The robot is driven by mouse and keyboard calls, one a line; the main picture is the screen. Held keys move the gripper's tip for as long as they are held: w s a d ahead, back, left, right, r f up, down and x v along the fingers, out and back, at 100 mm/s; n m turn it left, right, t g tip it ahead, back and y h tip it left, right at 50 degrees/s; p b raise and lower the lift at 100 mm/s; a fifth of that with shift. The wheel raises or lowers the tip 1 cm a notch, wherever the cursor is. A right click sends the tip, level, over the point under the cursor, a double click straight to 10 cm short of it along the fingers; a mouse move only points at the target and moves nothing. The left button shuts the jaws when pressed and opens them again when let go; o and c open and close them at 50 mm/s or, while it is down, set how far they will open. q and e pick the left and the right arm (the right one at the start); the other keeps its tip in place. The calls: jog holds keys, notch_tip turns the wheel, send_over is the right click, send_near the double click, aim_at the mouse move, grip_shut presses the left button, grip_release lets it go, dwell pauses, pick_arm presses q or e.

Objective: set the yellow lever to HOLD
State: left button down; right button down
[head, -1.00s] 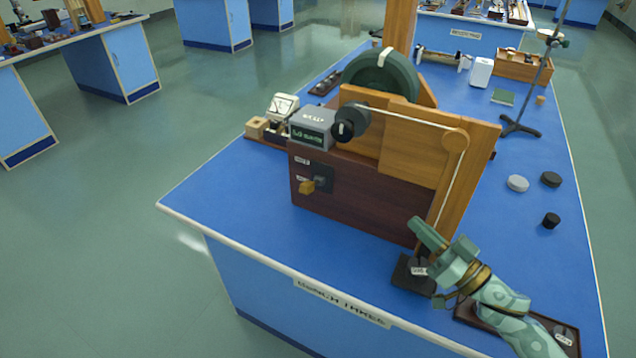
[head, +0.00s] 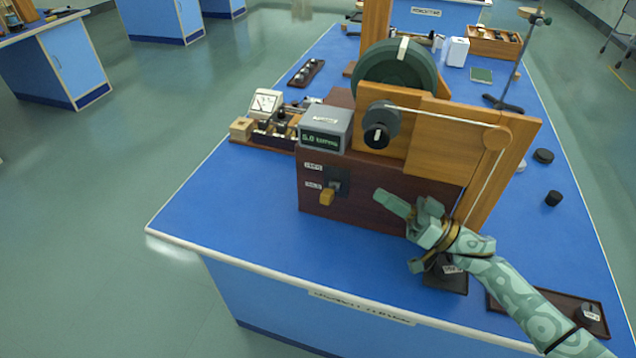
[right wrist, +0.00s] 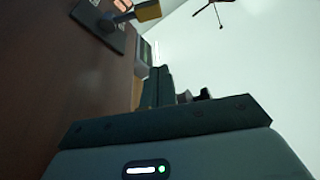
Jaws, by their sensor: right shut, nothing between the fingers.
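The yellow lever (head: 327,197) sticks out from a dark plate (head: 340,182) on the front of a dark red wooden box (head: 370,203). Two small white labels stand left of it, one above the other; the lower one (head: 314,184) seems to read HOLD. The lever's tip points down toward me, and its exact setting is hard to tell. In the right wrist view the yellow lever (right wrist: 148,10) shows at the top. My right gripper (head: 385,198) is shut and empty, right of the lever and apart from it. My left gripper is out of view.
A grey display box (head: 325,130) and a black knob (head: 376,137) sit above the lever. A cord runs over the wooden frame (head: 510,160) on the right. A dark weight base (head: 445,280) stands under my right gripper. The blue bench top (head: 230,215) is clear at left.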

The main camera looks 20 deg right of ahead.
aim_at(330, 192)
jog(key=x, duration=1)
jog(key=f, duration=0.1)
jog(key=s+f+b, duration=0.1)
jog(key=a+f+b, duration=0.1)
jog(key=shift+s+f, duration=0.2)
jog(key=shift+f, duration=0.1)
jog(key=shift+f, duration=0.15)
